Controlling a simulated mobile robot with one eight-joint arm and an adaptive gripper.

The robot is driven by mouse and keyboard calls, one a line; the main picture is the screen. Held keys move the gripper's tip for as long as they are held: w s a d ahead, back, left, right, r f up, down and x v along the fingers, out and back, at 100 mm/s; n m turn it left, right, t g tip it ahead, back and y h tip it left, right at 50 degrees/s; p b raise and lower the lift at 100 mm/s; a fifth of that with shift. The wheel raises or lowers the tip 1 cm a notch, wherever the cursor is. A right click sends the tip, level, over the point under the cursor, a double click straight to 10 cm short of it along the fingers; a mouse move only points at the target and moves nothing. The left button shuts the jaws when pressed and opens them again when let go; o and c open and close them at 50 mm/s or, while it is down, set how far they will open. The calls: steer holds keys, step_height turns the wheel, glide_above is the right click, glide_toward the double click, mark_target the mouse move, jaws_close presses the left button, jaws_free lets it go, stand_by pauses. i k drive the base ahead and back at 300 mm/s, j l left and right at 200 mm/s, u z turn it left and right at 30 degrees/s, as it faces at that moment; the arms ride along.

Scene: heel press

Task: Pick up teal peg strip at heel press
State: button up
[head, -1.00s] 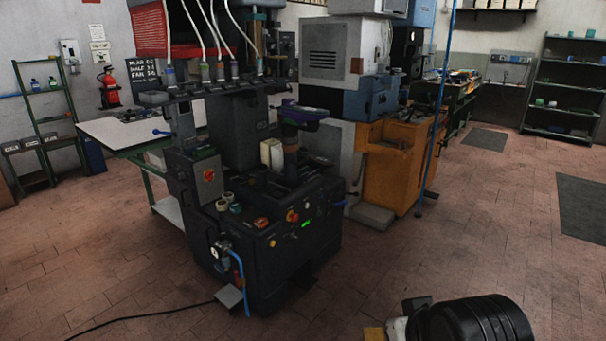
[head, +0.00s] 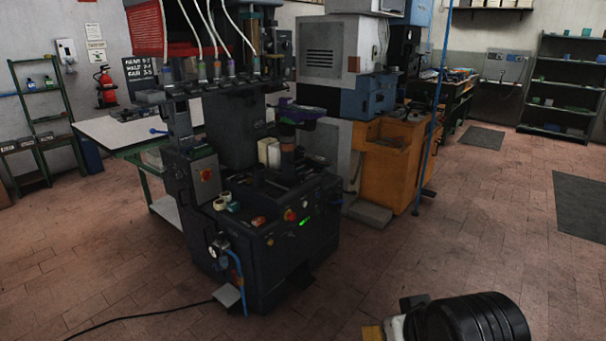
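The heel press (head: 262,245) is a dark machine standing left of centre in the head view, with a control panel on its front. A small teal item (head: 233,207) lies on the press's front ledge, beside cream rolls (head: 221,201). It is too small to tell whether it is the peg strip. A red-orange item (head: 258,221) lies to its right on the same ledge. A purple piece (head: 297,112) sits on the press's upright post. My gripper is not clearly in view; only a black part of my own arm shows at the bottom right, well apart from the press.
A white-topped table (head: 120,133) stands behind the press at the left. An orange cabinet (head: 385,170) and a blue pole (head: 431,130) are to its right. A black cable (head: 140,320) runs over the floor. Brick floor (head: 450,245) is clear at the right.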

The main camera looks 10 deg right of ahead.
mark_target(299, 169)
steer(key=i+l+u, duration=0.2)
steer(key=i+l, duration=0.85)
steer(key=i, duration=0.4)
steer(key=i+l+u, duration=0.15)
steer(key=i+l, duration=1.1)
steer(key=i, duration=0.15)
